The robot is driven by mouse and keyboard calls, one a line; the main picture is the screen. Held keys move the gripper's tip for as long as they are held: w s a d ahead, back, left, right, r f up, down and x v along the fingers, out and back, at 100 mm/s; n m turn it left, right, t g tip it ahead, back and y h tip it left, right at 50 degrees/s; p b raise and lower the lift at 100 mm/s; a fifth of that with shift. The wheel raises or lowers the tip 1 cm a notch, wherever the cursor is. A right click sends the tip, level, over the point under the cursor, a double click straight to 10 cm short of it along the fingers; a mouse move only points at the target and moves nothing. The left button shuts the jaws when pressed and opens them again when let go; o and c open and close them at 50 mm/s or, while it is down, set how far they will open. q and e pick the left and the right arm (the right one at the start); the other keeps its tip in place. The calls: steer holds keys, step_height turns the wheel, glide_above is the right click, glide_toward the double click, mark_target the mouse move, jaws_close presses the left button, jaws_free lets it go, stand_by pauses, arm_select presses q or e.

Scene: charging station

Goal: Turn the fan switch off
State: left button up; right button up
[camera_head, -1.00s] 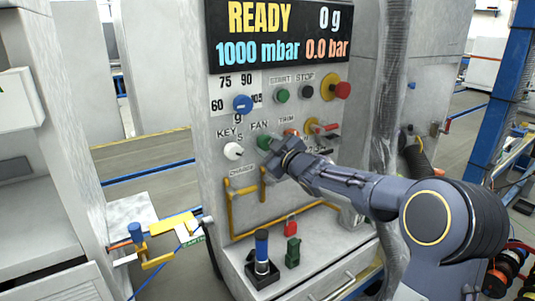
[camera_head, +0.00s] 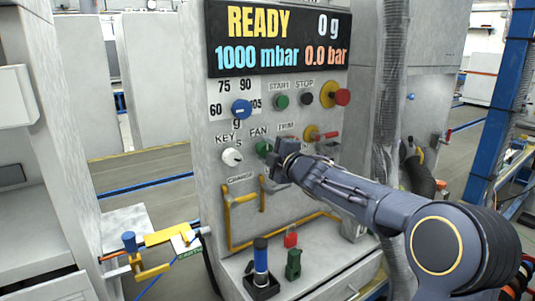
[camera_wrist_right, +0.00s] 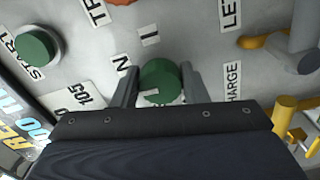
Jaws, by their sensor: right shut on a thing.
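The fan switch (camera_head: 263,148) is a green round knob under the FAN label on the grey panel. In the right wrist view the green knob (camera_wrist_right: 160,78) sits between the two fingers, with a white mark on its face. My right gripper (camera_head: 271,158) is at the panel, shut on this knob, one finger on each side of it. In the head view the gripper covers part of the knob. My left gripper is in no view.
A white KEY knob (camera_head: 232,157) is just left of the switch, and a blue dial (camera_head: 241,109) above it. Green START (camera_head: 281,102) and black STOP (camera_head: 306,99) buttons are higher up. Yellow pipes (camera_head: 229,220) run below.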

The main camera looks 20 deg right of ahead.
stand_by(0.4)
steer(key=o, duration=1)
steer(key=shift+c, duration=0.2)
steer(key=s+d, duration=0.1)
steer(key=s, duration=0.6)
steer(key=shift+s, duration=0.4)
